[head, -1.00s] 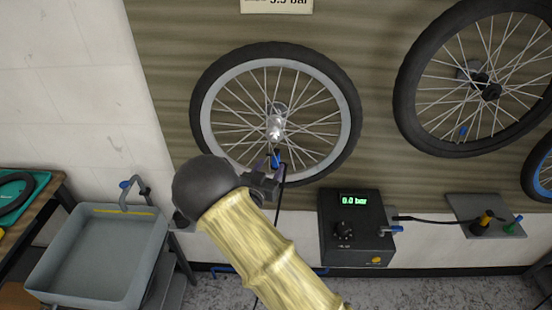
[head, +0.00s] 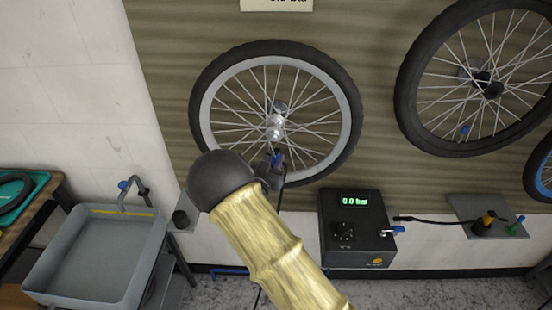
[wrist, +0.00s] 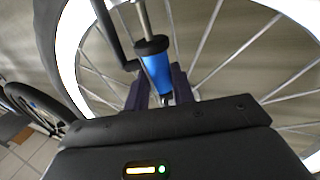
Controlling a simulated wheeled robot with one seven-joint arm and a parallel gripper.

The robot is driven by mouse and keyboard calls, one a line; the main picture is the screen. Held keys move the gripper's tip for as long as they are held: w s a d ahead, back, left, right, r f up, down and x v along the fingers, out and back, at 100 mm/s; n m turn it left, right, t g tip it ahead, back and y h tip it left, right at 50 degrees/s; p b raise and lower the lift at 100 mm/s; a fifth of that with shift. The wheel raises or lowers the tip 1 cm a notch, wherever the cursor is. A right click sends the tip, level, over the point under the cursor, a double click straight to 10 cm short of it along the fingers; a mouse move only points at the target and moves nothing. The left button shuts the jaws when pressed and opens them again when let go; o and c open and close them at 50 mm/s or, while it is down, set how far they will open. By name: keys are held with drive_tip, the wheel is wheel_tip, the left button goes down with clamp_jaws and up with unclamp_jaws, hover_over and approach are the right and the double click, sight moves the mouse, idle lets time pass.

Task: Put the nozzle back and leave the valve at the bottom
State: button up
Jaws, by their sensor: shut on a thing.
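My gripper (head: 270,168) is in front of the lower part of the left wheel (head: 205,115), which hangs on the wall panel. It is shut on the blue nozzle (wrist: 156,72), which has a black collar. A silver rod meets the collar, and a black hose bends beside it in the wrist view. The nozzle (head: 277,157) shows small and partly hidden in the head view. I cannot tell whether it touches the wheel's valve, which I cannot make out. The hose (head: 282,195) hangs below my gripper.
A black pump box (head: 357,245) with a green display reading 0.0 bar stands at right. Beside it is a grey plate (head: 462,208) with yellow and green fittings. A dark cup (head: 181,219) on a bracket and a grey basin (head: 95,255) are at left. Another wheel (head: 404,100) hangs at upper right.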

drive_tip(key=shift+r, duration=0.35)
drive_tip(key=shift+r+p, duration=0.4)
drive_tip(key=shift+o, duration=0.2)
drive_tip(key=shift+r, duration=0.35)
drive_tip(key=o, duration=1)
